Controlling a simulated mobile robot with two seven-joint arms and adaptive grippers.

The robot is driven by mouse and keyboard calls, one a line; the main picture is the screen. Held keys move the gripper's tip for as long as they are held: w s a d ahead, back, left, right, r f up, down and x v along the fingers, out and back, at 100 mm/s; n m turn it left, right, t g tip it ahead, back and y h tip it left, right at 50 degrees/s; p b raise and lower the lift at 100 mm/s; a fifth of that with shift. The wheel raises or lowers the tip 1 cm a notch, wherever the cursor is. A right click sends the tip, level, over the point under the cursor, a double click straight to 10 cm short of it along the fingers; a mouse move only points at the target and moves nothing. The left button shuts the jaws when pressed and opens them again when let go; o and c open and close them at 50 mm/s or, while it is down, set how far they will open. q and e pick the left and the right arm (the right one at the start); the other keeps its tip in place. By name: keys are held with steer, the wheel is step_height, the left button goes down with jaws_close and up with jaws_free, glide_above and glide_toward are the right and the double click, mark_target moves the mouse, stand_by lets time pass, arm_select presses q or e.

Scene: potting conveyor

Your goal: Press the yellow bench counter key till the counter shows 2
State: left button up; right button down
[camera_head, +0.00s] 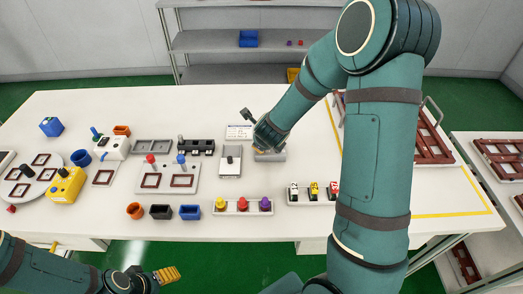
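My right arm reaches in from the right, and its gripper (257,122) is low over the back middle of the bench. A small grey block (272,156) lies under that hand, with a bit of yellow at its left end. The hand hides most of the block, so I cannot tell whether they touch. A white panel (239,132) with small dark print stands just left of the hand; I cannot read a number. A yellow box (66,186) with a dark knob sits at the left. My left gripper (165,275) is below the bench's front edge, away from everything; its opening is unclear.
A strip with yellow, red and purple knobs (243,206) lies near the front edge. A strip with white, yellow and red pieces (313,193) is right of it. Small bins (161,212) and switch plates (168,178) fill the left. A brown-framed tray (430,145) is behind my arm.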

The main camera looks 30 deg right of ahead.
steer(key=shift+f, duration=0.2)
steer(key=shift+r, duration=0.15)
stand_by(0.4)
steer(key=shift+r+p, duration=0.5)
steer(key=shift+r, duration=0.2)
step_height(320, 180, up, 5)
steer(key=p, duration=0.4)
stand_by(0.3)
stand_by(1.8)
